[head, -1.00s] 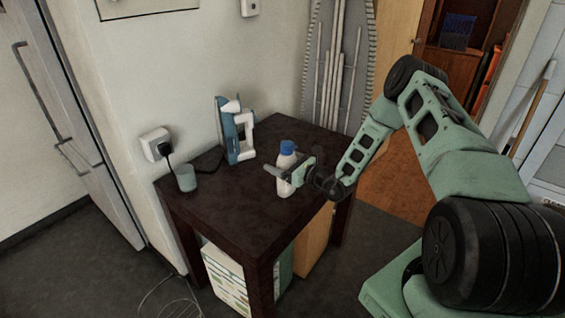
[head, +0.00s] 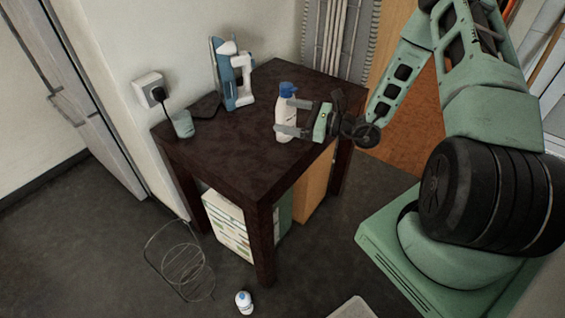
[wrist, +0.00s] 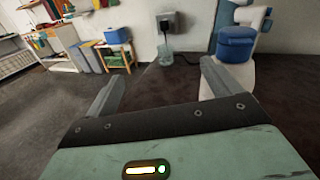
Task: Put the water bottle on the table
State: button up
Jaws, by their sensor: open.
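A white bottle with a blue cap (head: 287,91) stands upright on the dark table (head: 225,155), near its right side. In the wrist view the bottle (wrist: 236,76) is at the upper right, partly covered by the right finger. My gripper (head: 284,117) is open at the bottle, with its fingers pointing left. In the wrist view the gap between my fingertips (wrist: 155,70) is empty, and the bottle shows behind the right finger. Contact cannot be told.
A blue and white iron (head: 232,75) and a glass cup (head: 183,124) stand at the table's back and left. A plugged cord hangs from the wall socket (head: 150,90). A wire rack (head: 180,262) lies on the floor. The table's front middle is clear.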

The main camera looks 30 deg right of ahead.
jog(key=s+a+r+n+g+y, duration=0.1)
jog(key=s+a+r+n+g, duration=0.3)
jog(key=s+a+n+g, duration=0.55)
jog(key=s+a+r+n+g+y, duration=0.1)
jog(key=s+a+r+n+g, duration=0.55)
jog(key=a, duration=0.65)
jog(key=s+a+r+n+t+h, duration=0.1)
jog(key=s+r+n+t+h, duration=0.1)
jog(key=s+n+h, duration=1)
jog(key=s+r+n, duration=0.1)
jog(key=n, duration=0.5)
jog(key=shift+n+h, duration=0.4)
jog(key=shift+s, duration=0.1)
